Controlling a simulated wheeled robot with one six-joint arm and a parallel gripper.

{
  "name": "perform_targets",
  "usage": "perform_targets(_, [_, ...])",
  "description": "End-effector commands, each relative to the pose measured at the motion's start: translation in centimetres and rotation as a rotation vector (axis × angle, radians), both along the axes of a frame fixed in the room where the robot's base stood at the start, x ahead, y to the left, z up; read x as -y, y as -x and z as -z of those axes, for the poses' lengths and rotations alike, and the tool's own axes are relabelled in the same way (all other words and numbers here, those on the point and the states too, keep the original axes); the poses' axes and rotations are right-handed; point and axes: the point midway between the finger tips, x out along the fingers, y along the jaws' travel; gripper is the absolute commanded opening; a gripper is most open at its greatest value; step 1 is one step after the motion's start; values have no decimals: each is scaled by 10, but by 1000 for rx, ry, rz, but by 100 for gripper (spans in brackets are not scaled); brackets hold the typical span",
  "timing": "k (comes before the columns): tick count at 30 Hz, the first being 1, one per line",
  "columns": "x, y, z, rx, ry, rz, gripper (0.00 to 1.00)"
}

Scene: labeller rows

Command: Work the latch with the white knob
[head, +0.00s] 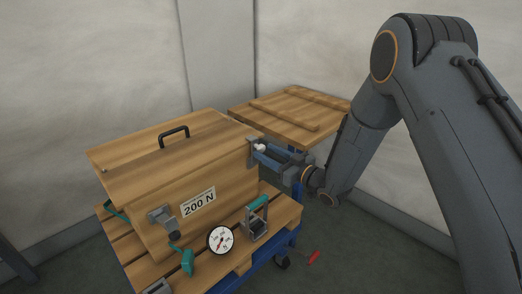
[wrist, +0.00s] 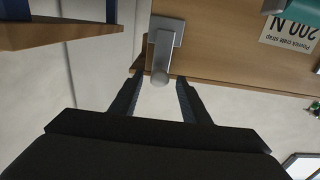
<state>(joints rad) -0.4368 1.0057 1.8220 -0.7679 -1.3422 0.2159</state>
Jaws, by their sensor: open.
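A wooden crate (head: 180,195) with a "200 N" label stands on a slatted pallet top. The latch with the white knob (head: 261,147) is at the crate's right end, partly hidden by my gripper (head: 266,153). In the wrist view, the grey latch plate (wrist: 168,28) is on the wood, with its arm pointing down the picture to a rounded pale grey knob (wrist: 160,79). My gripper (wrist: 158,84) is open, with one fingertip on each side of the knob. Small gaps show between knob and fingers; contact is not visible.
A second latch (head: 163,217) with a dark knob is on the crate's front left. A dial gauge (head: 220,240), a teal-handled clamp (head: 257,218) and a teal tool (head: 187,262) are in front. A wooden panel (head: 290,115) lies behind. A red-handled tool (head: 313,257) is at lower right.

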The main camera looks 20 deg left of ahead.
Motion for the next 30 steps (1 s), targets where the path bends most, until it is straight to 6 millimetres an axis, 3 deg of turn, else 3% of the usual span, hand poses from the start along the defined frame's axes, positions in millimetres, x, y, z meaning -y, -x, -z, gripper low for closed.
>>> perform_targets(7, [-27,-12,0,1,0,0,42])
perform_targets(18, [-33,-14,0,0,1,1,42])
perform_targets(26, [-33,-14,0,0,1,2,0])
perform_targets(30, [-32,-14,0,0,1,2,0])
